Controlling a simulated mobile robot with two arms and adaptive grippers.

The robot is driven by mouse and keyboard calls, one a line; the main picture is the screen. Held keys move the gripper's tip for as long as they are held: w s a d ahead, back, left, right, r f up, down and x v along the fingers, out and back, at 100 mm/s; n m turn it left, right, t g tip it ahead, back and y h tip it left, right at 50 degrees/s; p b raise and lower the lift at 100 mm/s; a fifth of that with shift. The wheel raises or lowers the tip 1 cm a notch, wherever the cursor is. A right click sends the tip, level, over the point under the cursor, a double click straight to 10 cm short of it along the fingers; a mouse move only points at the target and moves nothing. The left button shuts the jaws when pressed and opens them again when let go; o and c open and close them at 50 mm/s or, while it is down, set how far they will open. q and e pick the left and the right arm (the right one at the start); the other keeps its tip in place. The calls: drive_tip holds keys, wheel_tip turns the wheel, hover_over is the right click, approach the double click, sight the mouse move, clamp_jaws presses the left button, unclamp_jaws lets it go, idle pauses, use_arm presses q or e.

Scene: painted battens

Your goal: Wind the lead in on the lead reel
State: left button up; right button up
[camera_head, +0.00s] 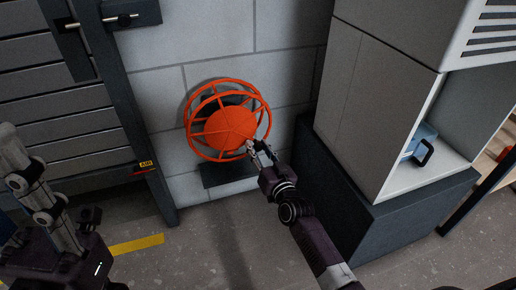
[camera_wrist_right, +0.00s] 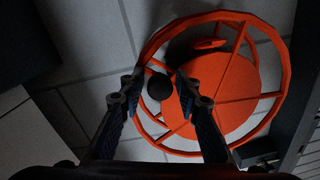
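The lead reel (camera_head: 226,128) is an orange wire-cage drum with a solid orange disc, mounted on the pale block wall. It fills much of the right wrist view (camera_wrist_right: 222,95), where a round dark knob (camera_wrist_right: 159,87) stands out at its rim. My right gripper (camera_head: 259,149) is at the reel's lower right edge in the head view. In the right wrist view its two fingers (camera_wrist_right: 158,88) are apart, one on each side of the knob, with small gaps seeming to remain. I cannot make out the lead. My left gripper does not show.
A grey slatted shutter (camera_head: 62,110) with a dark post stands left of the reel. A tall grey cabinet on a dark plinth (camera_head: 400,222) stands close on the right, with a blue container (camera_head: 421,146) in its opening. Yellow tape (camera_head: 136,244) marks the floor.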

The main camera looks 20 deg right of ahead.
clamp_jaws()
